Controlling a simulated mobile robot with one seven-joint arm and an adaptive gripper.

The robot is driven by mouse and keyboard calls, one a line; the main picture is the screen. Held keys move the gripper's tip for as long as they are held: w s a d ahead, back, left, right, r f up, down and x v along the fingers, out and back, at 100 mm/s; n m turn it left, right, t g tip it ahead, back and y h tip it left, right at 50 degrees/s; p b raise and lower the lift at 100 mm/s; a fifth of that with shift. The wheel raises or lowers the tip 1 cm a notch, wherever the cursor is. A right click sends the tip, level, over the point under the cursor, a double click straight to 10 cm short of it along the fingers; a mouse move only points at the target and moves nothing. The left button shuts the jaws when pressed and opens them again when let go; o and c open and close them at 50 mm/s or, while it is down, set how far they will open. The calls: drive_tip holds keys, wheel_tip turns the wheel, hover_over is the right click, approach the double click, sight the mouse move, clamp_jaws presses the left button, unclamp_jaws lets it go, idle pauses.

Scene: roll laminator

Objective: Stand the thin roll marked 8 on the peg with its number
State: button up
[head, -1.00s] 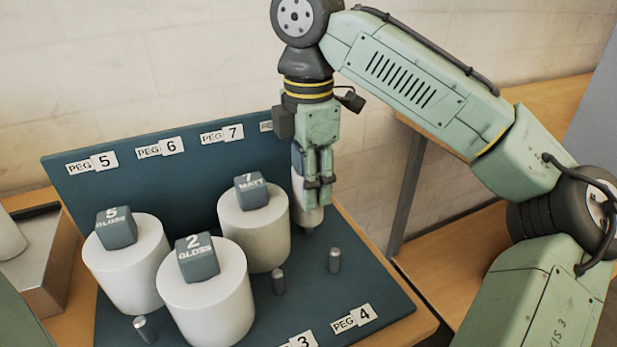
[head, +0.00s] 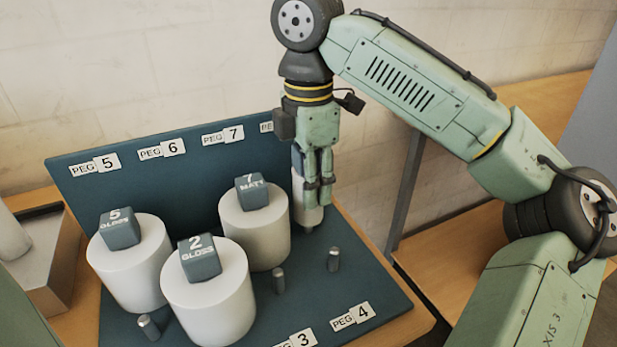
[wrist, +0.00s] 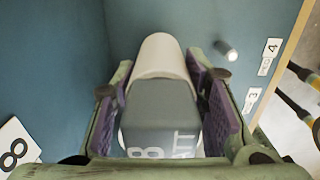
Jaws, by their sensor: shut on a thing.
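My gripper (head: 319,185) points down over the back right of the peg board and is shut on the thin roll marked 8 (head: 306,213). In the wrist view the roll (wrist: 160,58) is pale, with a grey block marked 8 MATT (wrist: 160,108) at its near end, between the purple finger pads. The number 8 label (wrist: 14,152) shows at the lower left there; in the head view it is mostly hidden behind my gripper. A dark stub (head: 306,229) shows just under the roll. I cannot tell whether the roll is around it or above it.
Wide rolls marked 5 (head: 130,262), 2 (head: 208,303) and 7 (head: 255,228) stand on the board (head: 385,302) at left. Bare pegs (head: 334,259) (head: 278,281) (head: 148,327) show nearer the front. An upright panel with peg labels (head: 162,149) stands behind.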

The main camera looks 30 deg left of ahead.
drive_tip(key=shift+f, duration=0.25)
drive_tip(key=shift+f, duration=1.3)
drive_tip(key=o, duration=1.3)
drive_tip(key=shift+c, duration=0.2)
drive_tip(key=shift+r, duration=0.1)
wheel_tip(320, 180, up, 5)
drive_tip(key=p, duration=0.5)
drive_tip(key=shift+r, duration=1.4)
